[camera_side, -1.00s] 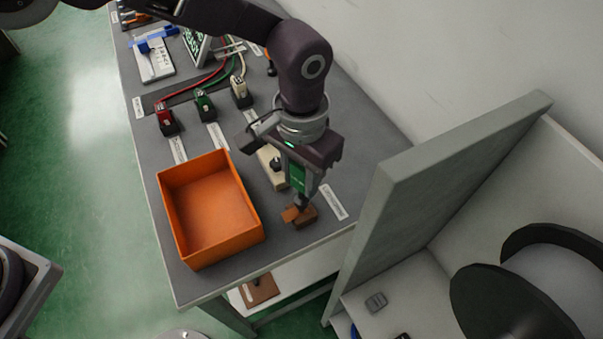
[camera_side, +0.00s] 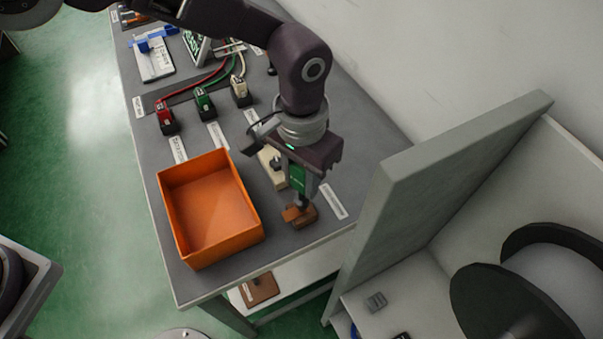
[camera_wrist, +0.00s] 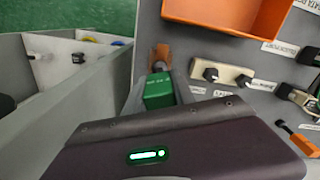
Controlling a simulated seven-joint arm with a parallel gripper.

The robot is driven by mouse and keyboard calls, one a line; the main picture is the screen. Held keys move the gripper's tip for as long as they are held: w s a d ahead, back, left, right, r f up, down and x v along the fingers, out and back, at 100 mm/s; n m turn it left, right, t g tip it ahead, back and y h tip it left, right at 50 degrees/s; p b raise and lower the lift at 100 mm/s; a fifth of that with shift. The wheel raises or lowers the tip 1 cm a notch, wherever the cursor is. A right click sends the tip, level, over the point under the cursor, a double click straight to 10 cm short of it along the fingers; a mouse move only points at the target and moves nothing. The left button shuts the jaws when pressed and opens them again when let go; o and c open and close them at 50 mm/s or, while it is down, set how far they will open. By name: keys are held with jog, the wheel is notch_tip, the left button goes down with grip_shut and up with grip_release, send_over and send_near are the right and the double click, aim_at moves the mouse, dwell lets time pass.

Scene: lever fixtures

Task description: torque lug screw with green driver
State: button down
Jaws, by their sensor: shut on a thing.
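The green driver (camera_side: 298,178) is upright in my gripper (camera_side: 303,181), which is shut around its green body. In the wrist view the driver's green body (camera_wrist: 159,90) shows just beyond my gripper's housing. Its lower end reaches down to the orange-brown lug block (camera_side: 300,215) near the front of the grey bench. The lug also shows in the wrist view (camera_wrist: 161,54), directly beyond the driver. The screw itself is hidden, and I cannot tell whether the driver's tip is seated on it.
An open orange bin (camera_side: 208,212) stands left of the lug. A beige block with black knobs (camera_wrist: 222,75) lies close by. Red (camera_side: 166,117), green (camera_side: 204,103) and cream (camera_side: 240,91) connectors stand farther back. A grey partition (camera_side: 430,190) rises at the right.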

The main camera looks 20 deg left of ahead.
jog(key=shift+f, duration=0.9)
jog(key=m, duration=2.3)
